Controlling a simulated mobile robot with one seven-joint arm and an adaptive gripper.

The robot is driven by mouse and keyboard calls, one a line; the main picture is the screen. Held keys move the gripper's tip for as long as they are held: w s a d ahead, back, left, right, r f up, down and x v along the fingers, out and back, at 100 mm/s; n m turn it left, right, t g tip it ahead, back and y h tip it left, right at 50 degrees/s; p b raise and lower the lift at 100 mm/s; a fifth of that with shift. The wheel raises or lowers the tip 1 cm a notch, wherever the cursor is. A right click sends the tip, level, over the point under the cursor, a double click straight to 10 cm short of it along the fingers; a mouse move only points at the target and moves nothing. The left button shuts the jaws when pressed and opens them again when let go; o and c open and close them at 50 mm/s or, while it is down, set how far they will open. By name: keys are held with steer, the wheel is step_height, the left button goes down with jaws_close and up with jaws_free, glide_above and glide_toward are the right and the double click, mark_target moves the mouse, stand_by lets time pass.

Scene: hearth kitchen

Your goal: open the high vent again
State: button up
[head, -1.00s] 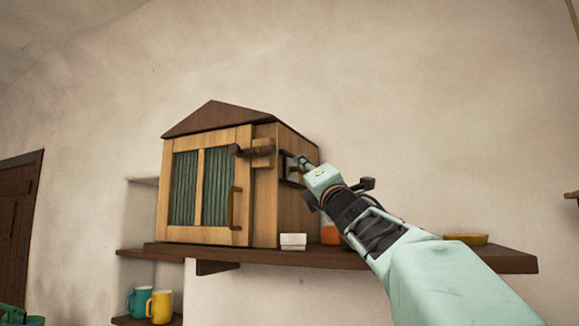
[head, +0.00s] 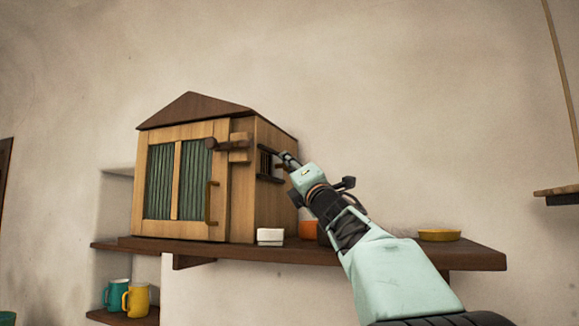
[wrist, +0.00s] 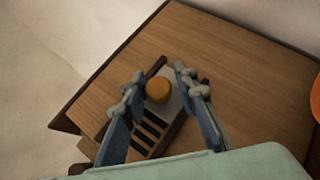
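The high vent (head: 266,164) is a dark slatted opening in the right side wall of a small wooden house-shaped cabinet (head: 240,205) on a wall shelf. In the wrist view the dark slats (wrist: 148,132) show beside a grey plate (wrist: 172,103) with a round orange-brown knob (wrist: 158,90). My gripper (head: 285,160) reaches up to this wall from the right. In the wrist view its two fingers (wrist: 159,80) are apart, one on each side of the knob, with small gaps showing. Part of the vent and plate is hidden by the fingers.
The shelf (head: 400,250) carries a white box (head: 270,236), an orange container (head: 306,230) and a yellow dish (head: 439,235). A teal mug (head: 117,294) and a yellow mug (head: 136,299) stand on a lower shelf. The wall above is clear.

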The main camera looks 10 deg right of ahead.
step_height(320, 180, up, 6)
steer(key=shift+s+a+r, duration=0.1)
steer(key=shift+r, duration=1.9)
